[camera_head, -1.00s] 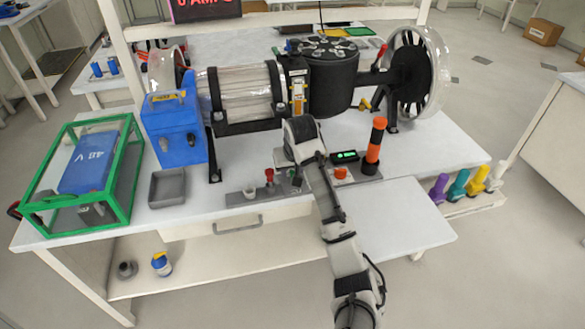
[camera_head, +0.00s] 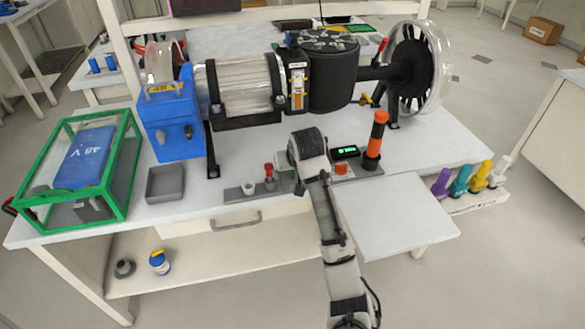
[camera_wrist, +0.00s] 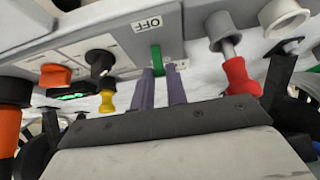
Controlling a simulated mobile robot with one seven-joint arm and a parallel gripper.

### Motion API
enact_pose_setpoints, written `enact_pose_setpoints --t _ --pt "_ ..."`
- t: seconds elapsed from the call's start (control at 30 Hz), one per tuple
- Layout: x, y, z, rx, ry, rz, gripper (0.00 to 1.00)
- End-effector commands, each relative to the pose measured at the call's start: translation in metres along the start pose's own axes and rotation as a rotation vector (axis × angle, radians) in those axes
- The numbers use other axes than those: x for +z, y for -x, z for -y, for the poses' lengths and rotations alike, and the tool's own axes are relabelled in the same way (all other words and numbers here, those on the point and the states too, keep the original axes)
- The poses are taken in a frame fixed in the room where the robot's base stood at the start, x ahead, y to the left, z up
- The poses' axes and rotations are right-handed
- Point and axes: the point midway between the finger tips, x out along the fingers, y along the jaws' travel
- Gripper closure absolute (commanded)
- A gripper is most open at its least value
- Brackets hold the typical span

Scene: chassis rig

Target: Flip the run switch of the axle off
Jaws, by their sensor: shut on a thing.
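A small green switch lever (camera_wrist: 156,58) stands on the grey control strip beside a white plate reading OFF (camera_wrist: 148,24); the plate appears upside down in the wrist view. My gripper (camera_wrist: 162,76) has its two purple-grey fingers close together at the lever, shut on it. The lever's lower part is partly hidden by the fingertips. In the head view my wrist (camera_head: 306,146) hangs over the front strip and hides the fingers and the lever. The axle machine (camera_head: 335,75), with its black drum and spoked wheel, lies behind the strip.
A red-handled lever (camera_wrist: 238,78) is close on one side of my fingers. An orange-black post (camera_head: 375,138) stands right of my wrist.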

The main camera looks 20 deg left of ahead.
Motion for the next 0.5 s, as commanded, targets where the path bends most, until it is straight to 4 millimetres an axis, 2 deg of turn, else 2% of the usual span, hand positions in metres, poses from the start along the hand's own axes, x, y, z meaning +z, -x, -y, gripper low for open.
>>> enact_pose_setpoints --t 0.1,0.5 --pt "0.010 -0.003 0.001 -0.002 -0.003 -0.109 1.00" --pt "0.027 0.002 0.000 0.000 -0.001 -0.453 1.00"
